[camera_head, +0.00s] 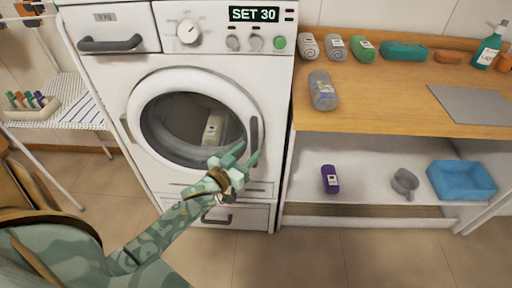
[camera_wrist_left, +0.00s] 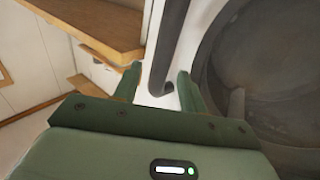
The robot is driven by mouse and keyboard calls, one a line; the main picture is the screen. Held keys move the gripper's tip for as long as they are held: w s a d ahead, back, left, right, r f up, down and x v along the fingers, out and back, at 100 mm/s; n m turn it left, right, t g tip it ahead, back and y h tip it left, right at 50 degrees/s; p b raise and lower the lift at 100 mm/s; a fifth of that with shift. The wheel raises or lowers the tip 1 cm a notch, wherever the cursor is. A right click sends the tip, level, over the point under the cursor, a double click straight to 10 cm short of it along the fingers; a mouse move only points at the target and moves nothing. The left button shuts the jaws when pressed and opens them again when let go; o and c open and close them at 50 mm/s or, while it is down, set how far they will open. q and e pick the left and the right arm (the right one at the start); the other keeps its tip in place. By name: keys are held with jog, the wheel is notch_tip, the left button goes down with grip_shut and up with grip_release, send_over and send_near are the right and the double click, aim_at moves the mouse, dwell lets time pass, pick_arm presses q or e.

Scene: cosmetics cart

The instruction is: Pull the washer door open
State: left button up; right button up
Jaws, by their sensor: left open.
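The white washer (camera_head: 270,75) stands in the middle of the head view. Its round door (camera_head: 150,90) looks shut, with a dark window. The dark vertical door handle (camera_head: 254,130) is on the door's right side. My left gripper (camera_head: 247,153) is open at the lower end of this handle. In the left wrist view, the handle (camera_wrist_left: 171,45) comes down between the open fingers of my left gripper (camera_wrist_left: 158,72). I cannot tell whether either finger touches it. My right gripper is not in view.
A wooden counter (camera_head: 390,100) with rolled towels and bottles stands right of the washer. Its lower shelf holds a purple bottle (camera_head: 330,179), a grey cup (camera_head: 405,183) and a blue basin (camera_head: 462,180). A drying rack (camera_head: 75,105) stands at left. The floor before the counter is clear.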

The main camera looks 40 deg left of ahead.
aim_at(252, 148)
pick_arm(q)
jog(key=shift+w+b, duration=0.35)
jog(key=shift+w, duration=1.55)
jog(key=shift+s+d, duration=0.1)
grip_shut()
